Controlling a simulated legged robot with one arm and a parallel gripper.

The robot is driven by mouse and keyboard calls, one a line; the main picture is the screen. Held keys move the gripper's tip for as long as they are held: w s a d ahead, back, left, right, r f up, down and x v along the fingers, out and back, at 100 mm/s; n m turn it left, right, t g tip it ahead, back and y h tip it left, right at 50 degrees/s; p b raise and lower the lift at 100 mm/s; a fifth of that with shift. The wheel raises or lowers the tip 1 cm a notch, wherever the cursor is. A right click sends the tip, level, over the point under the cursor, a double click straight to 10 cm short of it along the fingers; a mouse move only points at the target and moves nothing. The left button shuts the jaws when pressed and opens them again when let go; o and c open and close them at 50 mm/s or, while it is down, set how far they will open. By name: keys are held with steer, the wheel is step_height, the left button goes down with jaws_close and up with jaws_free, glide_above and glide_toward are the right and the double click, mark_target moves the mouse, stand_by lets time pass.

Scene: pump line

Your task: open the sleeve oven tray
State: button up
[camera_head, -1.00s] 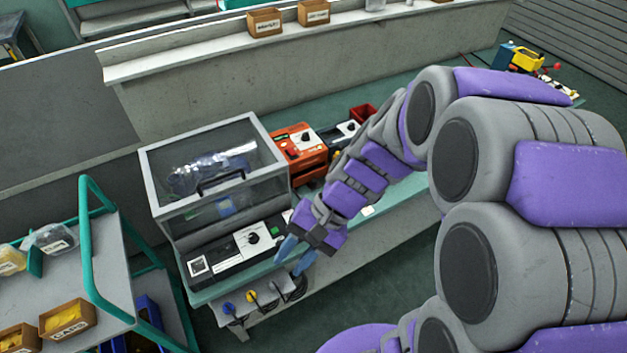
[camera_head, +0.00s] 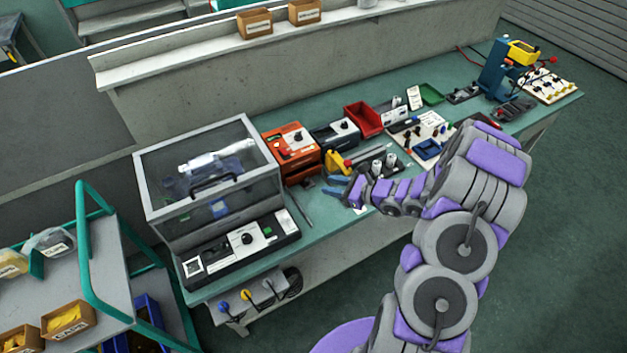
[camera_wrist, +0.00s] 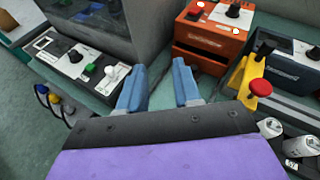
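The orange oven box (camera_head: 288,145) stands on the bench right of the clear-lidded cabinet. It has a dark knob and a label on its upper part, and it also shows in the wrist view (camera_wrist: 212,38). Its lower orange front (camera_wrist: 199,61), which looks like the tray, sits under a dark gap; it appears pushed in. My gripper (camera_head: 335,186) is in front of the box, to its lower right in the head view. In the wrist view its two blue fingers (camera_wrist: 160,72) are apart with nothing between them, short of the tray front.
A clear-lidded cabinet (camera_head: 209,164) with a control panel (camera_head: 246,239) stands left. A dark box (camera_head: 336,133), a yellow tool with a red knob (camera_wrist: 252,85) and metal cans (camera_wrist: 271,129) are right of the oven. A green-framed cart (camera_head: 104,249) stands front left.

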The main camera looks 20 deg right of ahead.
steer(key=d+f+m+t+h, duration=0.1)
steer(key=d+f+m+h, duration=0.1)
steer(key=d+f+m, duration=0.3)
glide_toward(309, 180)
steer(key=shift+n+h, duration=0.4)
steer(key=x, duration=0.3)
steer(key=b+x, duration=0.1)
steer(key=x, duration=0.3)
steer(key=shift+s+a, duration=0.1)
steer(key=shift+a, duration=0.4)
steer(key=shift+w+a+f, duration=0.1)
steer(key=shift+w+f, duration=0.1)
steer(key=shift+w, duration=0.25)
steer(key=shift+w+d+t, duration=0.1)
steer(key=shift+d+t, duration=0.2)
steer(key=shift+d, duration=0.05)
steer(key=shift+a, duration=0.4)
steer(key=c, duration=0.3)
jaws_close()
steer(key=shift+d, duration=0.1)
